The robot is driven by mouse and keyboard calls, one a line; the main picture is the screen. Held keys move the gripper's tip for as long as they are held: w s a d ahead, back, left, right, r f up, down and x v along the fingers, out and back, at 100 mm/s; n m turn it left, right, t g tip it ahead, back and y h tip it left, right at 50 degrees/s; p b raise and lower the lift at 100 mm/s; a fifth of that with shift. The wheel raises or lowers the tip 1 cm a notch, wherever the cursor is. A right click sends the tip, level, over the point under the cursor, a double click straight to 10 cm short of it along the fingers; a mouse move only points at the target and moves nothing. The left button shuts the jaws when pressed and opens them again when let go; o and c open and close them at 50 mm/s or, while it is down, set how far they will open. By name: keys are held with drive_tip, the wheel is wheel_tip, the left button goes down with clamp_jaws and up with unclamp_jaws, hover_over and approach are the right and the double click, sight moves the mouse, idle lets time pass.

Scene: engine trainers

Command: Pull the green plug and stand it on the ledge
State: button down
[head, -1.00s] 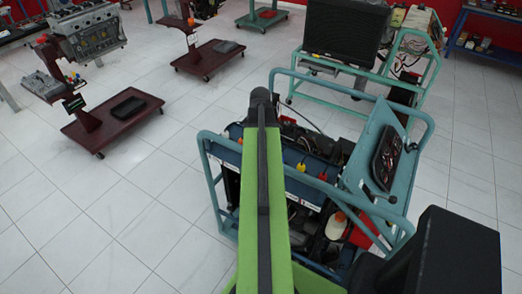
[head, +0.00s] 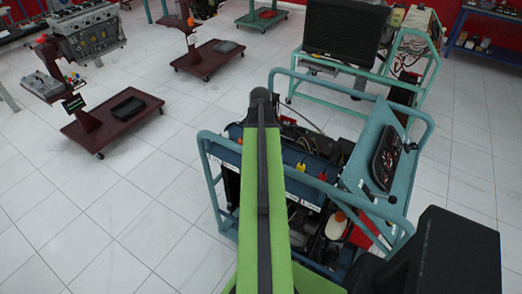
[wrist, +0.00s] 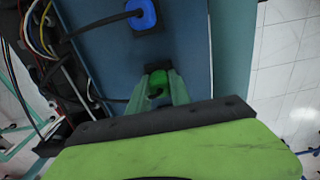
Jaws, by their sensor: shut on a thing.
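In the wrist view my gripper (wrist: 160,84) is shut on the green plug (wrist: 158,79), which sits between its two green fingers. A dark piece shows just past the plug; I cannot tell whether the plug is still seated in it. A blue plug (wrist: 142,14) stands on the blue panel (wrist: 186,50) beyond. In the head view my arm hides the gripper and green plug. A yellow plug (head: 301,167) and a red plug (head: 323,177) show on the blue panel (head: 290,157) right of my arm. I cannot tell which surface is the ledge.
Loose wires (wrist: 40,30) run along the panel's left side in the wrist view. The teal trainer frame (head: 213,170) surrounds the engine parts, with a white bottle (head: 336,225) among them. A tilted teal board (head: 372,150) stands right. Tiled floor (head: 140,215) is free left.

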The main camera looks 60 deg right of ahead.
drive_tip(key=shift+r, duration=0.2)
drive_tip(key=shift+r+p, duration=2.85)
drive_tip(key=shift+p, duration=0.2)
drive_tip(key=s+d+r+n+p, duration=0.1)
drive_tip(key=s+d+r+p, duration=0.1)
drive_tip(key=s, duration=0.3)
drive_tip(key=s+d+r+n+p, duration=0.2)
drive_tip(key=s, duration=0.4)
drive_tip(key=shift+n, duration=0.3)
